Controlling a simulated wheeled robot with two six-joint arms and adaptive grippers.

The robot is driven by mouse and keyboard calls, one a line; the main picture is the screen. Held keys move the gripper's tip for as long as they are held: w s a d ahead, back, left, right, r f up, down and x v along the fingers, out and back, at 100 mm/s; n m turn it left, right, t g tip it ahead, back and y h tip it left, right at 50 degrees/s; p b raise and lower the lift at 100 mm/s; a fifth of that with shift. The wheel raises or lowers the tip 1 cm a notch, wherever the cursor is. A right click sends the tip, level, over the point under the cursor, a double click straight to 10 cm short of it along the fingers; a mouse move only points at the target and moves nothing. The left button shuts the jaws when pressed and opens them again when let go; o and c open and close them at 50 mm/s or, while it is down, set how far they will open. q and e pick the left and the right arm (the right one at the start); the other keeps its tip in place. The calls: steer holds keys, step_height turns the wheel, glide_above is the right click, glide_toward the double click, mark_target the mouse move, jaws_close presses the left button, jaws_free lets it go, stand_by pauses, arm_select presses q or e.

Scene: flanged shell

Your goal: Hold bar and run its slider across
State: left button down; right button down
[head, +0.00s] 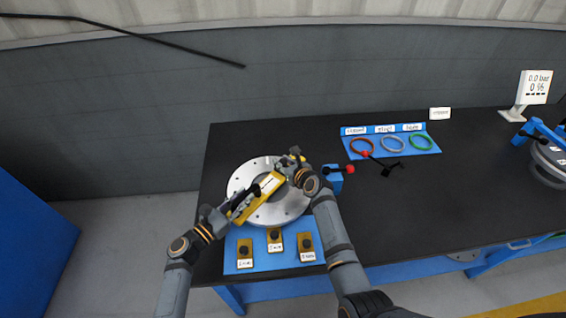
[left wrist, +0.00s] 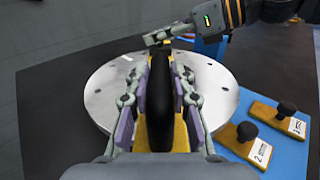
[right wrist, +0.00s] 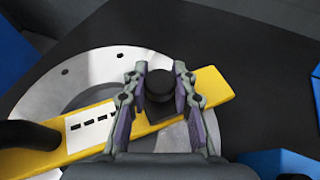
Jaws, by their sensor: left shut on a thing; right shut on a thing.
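A yellow bar (head: 257,199) lies slantwise across a round grey flange (head: 240,177) with bolt holes. A white marked label is on the bar, also seen in the right wrist view (right wrist: 90,124). My left gripper (head: 236,205) is shut on the bar's black handle (left wrist: 162,95) at the lower left end. My right gripper (head: 292,166) is shut on the slider, whose round black knob (right wrist: 158,88) shows between its fingers in the right wrist view. The slider is near the bar's far right end.
A blue mat (head: 255,262) in front holds several yellow blocks with black knobs and number labels. A blue tray (head: 402,151) with red, white and green rings stands behind right. A blue block (head: 333,180) with a red-knobbed lever is right of the flange. The table's right middle is mostly clear.

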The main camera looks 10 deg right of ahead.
steer(key=w+d, duration=0.5)
steer(key=shift+s, duration=0.1)
steer(key=c, duration=1)
jaws_free()
steer(key=shift+a, duration=0.1)
steer(key=shift+c, duration=0.2)
steer(key=v, duration=1.2)
